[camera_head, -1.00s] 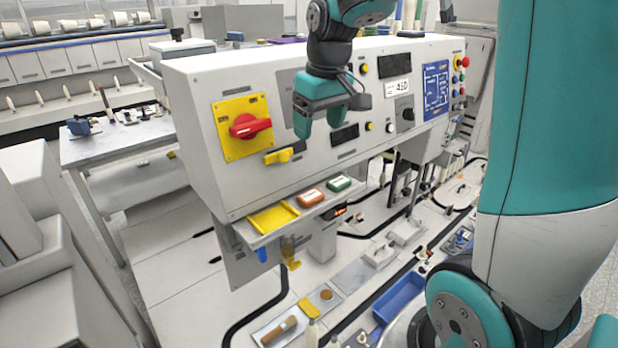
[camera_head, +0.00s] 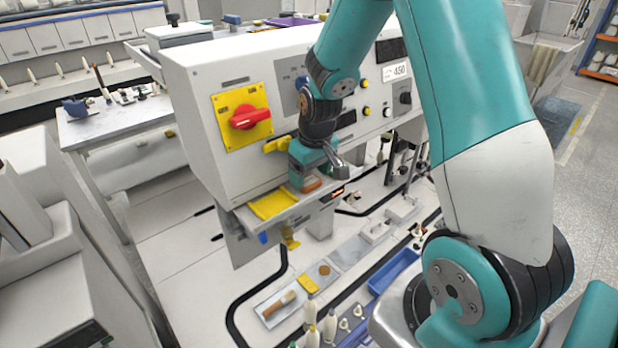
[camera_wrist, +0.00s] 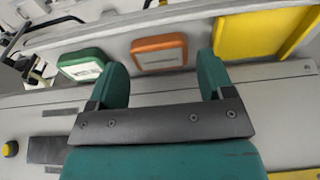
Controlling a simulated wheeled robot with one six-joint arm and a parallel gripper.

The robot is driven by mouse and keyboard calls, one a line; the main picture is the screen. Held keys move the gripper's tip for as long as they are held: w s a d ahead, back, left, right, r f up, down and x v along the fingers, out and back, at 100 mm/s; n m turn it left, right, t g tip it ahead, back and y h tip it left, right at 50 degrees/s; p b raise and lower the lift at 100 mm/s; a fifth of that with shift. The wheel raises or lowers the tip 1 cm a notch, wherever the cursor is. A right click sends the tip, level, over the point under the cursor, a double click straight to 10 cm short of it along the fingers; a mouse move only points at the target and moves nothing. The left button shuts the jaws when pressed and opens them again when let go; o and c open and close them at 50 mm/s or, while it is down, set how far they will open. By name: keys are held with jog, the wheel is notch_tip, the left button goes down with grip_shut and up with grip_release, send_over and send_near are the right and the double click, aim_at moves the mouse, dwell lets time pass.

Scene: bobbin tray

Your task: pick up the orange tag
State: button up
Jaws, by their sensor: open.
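The orange tag (camera_wrist: 159,53) lies on the small shelf under the control panel. In the wrist view it shows just beyond and between my two fingertips. In the head view only a bit of the orange tag (camera_head: 311,184) shows under my gripper (camera_head: 310,178). My gripper, also in the wrist view (camera_wrist: 162,67), is open and empty, pointing down over the shelf. Whether the fingertips reach down beside the tag cannot be told.
A green tag (camera_wrist: 84,64) and a yellow tray (camera_wrist: 262,32) lie either side of the orange tag; the yellow tray (camera_head: 273,205) also shows in the head view. The panel with its red switch (camera_head: 250,118) and yellow handle (camera_head: 276,145) stands close behind my gripper.

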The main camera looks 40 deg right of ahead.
jog(key=shift+w+f, duration=0.2)
jog(key=shift+f, duration=0.7)
jog(key=c, duration=0.7)
jog(key=shift+r, duration=0.1)
